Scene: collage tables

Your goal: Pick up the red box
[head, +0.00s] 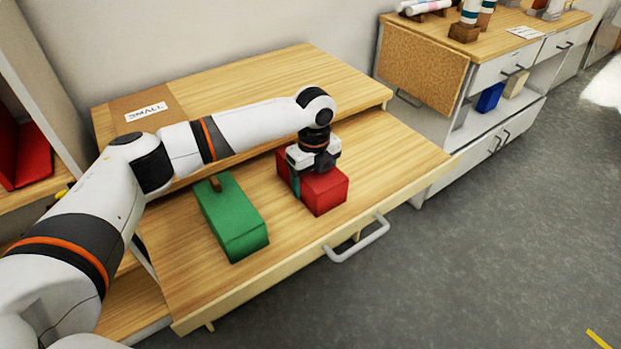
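The red box (325,194) lies on the pulled-out wooden shelf of the table, right of its middle. My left arm comes in from the left and my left gripper (309,183) points down at the box's far part. One dark finger shows along the box's left side; the other finger is hidden, so I cannot tell whether the gripper is closed on the box. The box appears to rest on the shelf. My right gripper is not in view.
A green box (233,219) with a brown handle lies on the shelf left of the red box. The shelf (285,270) has a white handle (357,240) at its front edge. A "SMALL" label (146,111) lies on the tabletop behind. A cabinet (500,75) stands at the right.

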